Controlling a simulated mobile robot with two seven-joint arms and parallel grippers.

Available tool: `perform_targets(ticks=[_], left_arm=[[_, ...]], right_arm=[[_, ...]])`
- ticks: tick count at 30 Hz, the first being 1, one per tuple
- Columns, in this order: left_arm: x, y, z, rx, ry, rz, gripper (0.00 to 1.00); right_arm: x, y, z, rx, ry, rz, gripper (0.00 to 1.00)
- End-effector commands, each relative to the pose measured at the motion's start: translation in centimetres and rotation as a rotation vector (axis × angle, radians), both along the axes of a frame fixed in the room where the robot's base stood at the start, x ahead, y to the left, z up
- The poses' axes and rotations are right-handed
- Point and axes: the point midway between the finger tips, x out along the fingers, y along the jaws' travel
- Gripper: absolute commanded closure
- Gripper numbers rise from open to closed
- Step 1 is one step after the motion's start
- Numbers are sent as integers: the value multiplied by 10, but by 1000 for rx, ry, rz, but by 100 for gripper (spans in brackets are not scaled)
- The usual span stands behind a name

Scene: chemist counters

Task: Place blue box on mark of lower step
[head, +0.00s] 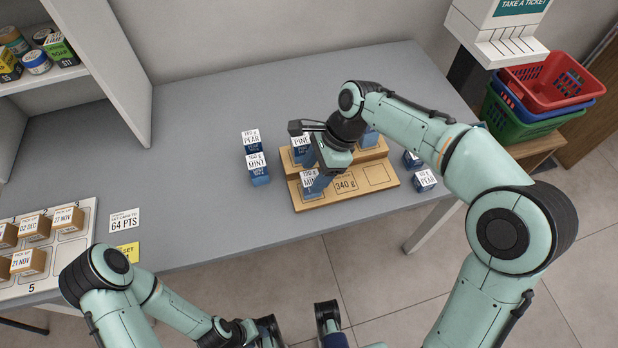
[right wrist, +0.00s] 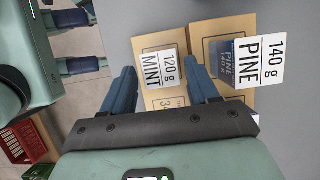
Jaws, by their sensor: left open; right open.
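The wooden two-step stand (head: 365,192) has outlined marks on its lower step. A blue box labelled MINT 120 g (head: 312,186) is at the left mark of that step. The middle mark reads 340 g and the right mark is bare. My right gripper (head: 318,162) is open just above this box, partly covering it. In the right wrist view the MINT box (right wrist: 160,72) shows between the open fingers, apart from both. A PINE 140 g box (head: 300,147) stands on the upper step. My left gripper (head: 298,328) is open and empty at the bottom edge.
A PEAR box (head: 252,142) and a MINT 160 g box (head: 258,170) stand left of the stand; a PEAR box (head: 425,181) and another box (head: 412,158) stand right. The counter's middle (head: 190,150) is clear.

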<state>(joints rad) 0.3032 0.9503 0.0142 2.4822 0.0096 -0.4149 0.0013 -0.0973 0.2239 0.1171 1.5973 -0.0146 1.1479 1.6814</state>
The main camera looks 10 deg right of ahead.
Motion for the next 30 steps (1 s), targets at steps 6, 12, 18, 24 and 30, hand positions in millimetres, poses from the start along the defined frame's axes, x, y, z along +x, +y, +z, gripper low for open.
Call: perform_targets(ticks=[6,12,18,24,30], left_arm=[[-3,0,11,-2,14,-2,57],[-6,0,14,-4,24,-5,57],[-7,0,15,-5,26,-5,57],[-6,0,14,-4,26,-5,57],[-6,0,14,-4,25,-5,57]], right_arm=[[1,-18,45,-1,-4,-2,40],[1,-27,66,-1,-1,0,40],[1,-29,69,-1,1,0,40],[1,-29,69,-1,1,-1,40],[1,-29,69,-1,1,-1,40]])
